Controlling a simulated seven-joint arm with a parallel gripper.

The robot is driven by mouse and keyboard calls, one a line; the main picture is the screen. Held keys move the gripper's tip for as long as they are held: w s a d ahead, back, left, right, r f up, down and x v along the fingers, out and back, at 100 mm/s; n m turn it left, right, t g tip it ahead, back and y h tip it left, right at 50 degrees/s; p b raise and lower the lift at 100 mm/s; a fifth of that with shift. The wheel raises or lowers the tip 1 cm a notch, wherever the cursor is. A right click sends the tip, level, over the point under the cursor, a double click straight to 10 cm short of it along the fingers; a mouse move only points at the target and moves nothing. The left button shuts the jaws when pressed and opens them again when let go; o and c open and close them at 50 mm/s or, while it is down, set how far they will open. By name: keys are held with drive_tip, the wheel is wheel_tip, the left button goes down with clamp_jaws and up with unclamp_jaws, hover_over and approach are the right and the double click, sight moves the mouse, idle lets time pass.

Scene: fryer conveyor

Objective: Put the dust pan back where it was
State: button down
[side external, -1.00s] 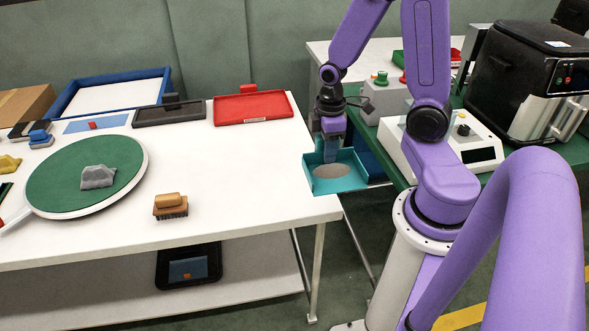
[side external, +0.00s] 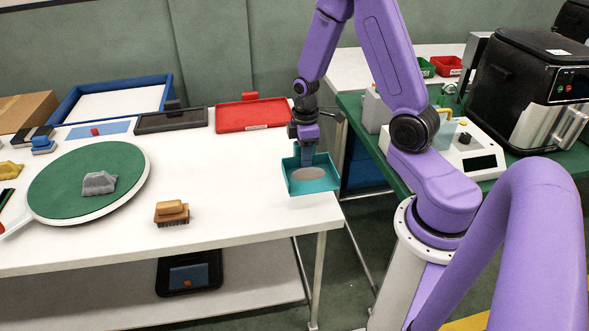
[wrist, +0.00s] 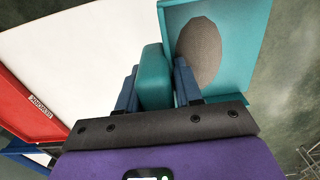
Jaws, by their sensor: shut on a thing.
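The teal dust pan (side external: 312,184), with a grey round patch on its floor, is at the right end of the white table in the side view. My gripper (side external: 308,152) is shut on its handle from above. In the wrist view the teal handle (wrist: 154,78) is between the two blue fingers, and the pan (wrist: 238,50) with its grey patch extends up and right. The pan is close to the table's right edge; I cannot tell if it touches the table top.
A red tray (side external: 250,116) and a black tray (side external: 170,121) lie along the table's back edge. A wooden brush (side external: 171,212) and a round green board (side external: 60,180) are to the left. The white table top (side external: 235,180) between is clear. A green table (side external: 490,190) with machines stands right.

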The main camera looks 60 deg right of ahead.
drive_tip(key=w+f, duration=0.2)
drive_tip(key=w+d+f, duration=0.1)
drive_tip(key=w+f, duration=0.1)
drive_tip(key=f, duration=0.1)
drive_tip(key=shift+d+f, duration=0.1)
drive_tip(key=shift+f, duration=1.55)
drive_tip(key=shift+f, duration=0.1)
drive_tip(key=c, duration=0.8)
unclamp_jaws()
drive_tip(key=shift+o, duration=0.2)
